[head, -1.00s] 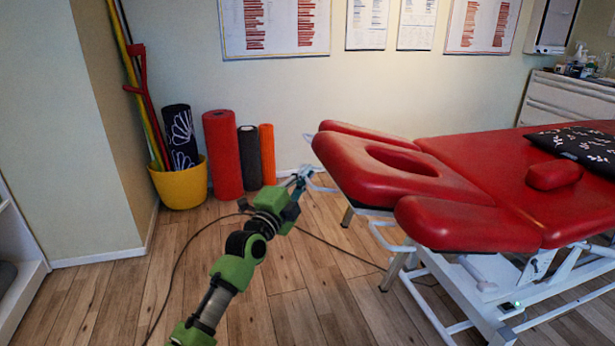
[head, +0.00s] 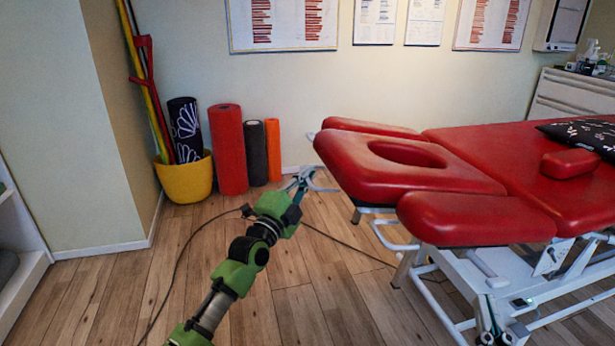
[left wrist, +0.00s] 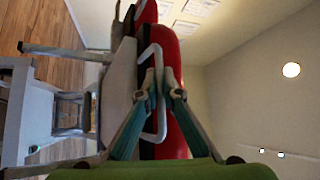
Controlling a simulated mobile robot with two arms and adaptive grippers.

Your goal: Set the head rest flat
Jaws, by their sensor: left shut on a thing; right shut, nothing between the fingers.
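The head rest (head: 365,174) is the red padded section with a face hole at the left end of the red treatment table (head: 497,153). Its exact slope is hard to judge. My left gripper (head: 305,180) is at its outer end, shut on a pale metal handle (head: 323,187). In the left wrist view, the fingers (left wrist: 160,88) close around one side of this white looped handle (left wrist: 151,52), beside the red pad (left wrist: 166,45). My right gripper (head: 489,318) shows only its tips at the bottom edge, in front of the table frame, shut and empty.
Arm pads (head: 470,220) flank the head rest. A dark cushion (head: 585,135) lies on the table. Rolled mats (head: 230,150) and a yellow bucket (head: 186,180) stand by the wall. A cable (head: 178,270) crosses the floor. A cabinet (head: 575,97) is back right.

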